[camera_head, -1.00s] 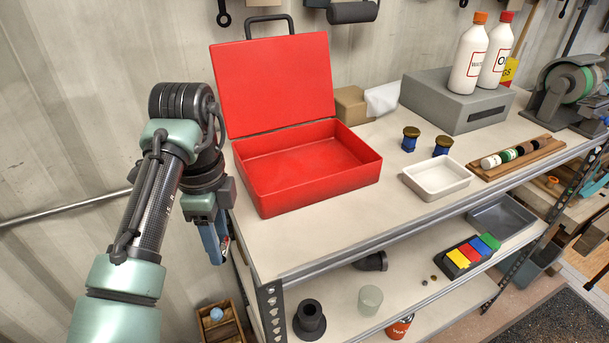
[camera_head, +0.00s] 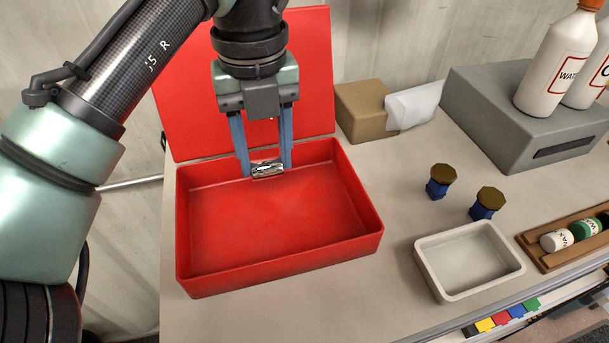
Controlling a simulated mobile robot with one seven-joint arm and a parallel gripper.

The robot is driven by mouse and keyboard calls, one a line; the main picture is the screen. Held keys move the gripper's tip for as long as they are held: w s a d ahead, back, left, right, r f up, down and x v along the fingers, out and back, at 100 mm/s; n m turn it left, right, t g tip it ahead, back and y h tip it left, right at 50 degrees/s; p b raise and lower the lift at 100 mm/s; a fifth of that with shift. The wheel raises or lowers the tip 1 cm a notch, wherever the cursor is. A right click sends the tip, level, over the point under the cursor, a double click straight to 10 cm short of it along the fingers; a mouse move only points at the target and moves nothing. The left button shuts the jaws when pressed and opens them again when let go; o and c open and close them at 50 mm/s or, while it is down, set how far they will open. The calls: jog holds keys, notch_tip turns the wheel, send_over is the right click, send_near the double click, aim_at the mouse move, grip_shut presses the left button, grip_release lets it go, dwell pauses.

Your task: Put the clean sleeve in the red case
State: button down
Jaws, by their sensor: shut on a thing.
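The red case (camera_head: 372,243) stands open on the bench, its lid (camera_head: 310,70) tilted up at the back. Its floor looks bare. My gripper (camera_head: 267,168) points down over the back part of the case. Its two blue fingers are shut on a small shiny metal sleeve (camera_head: 267,169), held crosswise between the tips. The sleeve looks bright and clean. It seems to be above the case floor, near the back wall; I cannot tell the exact height.
A white tray (camera_head: 440,284) and two blue pieces with brown tops (camera_head: 440,180) (camera_head: 487,203) stand right of the case. A cardboard box (camera_head: 362,112), a grey box (camera_head: 520,135) with bottles (camera_head: 556,65), and a wooden rack (camera_head: 560,262) are further right.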

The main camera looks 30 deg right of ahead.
notch_tip(320, 180, down, 5)
jog(key=shift+s+a+r, duration=0.1)
jog(key=shift+a, duration=0.05)
jog(key=shift+f, duration=0.6)
notch_tip(320, 180, down, 3)
jog(key=shift+f+p, duration=0.1)
jog(key=shift+p, duration=0.4)
jog(key=shift+f, duration=0.25)
jog(key=shift+f, duration=0.1)
jog(key=shift+c, duration=1.7)
grip_release()
notch_tip(320, 180, up, 12)
jog(key=shift+r+b, duration=0.15)
jog(key=shift+b, duration=0.15)
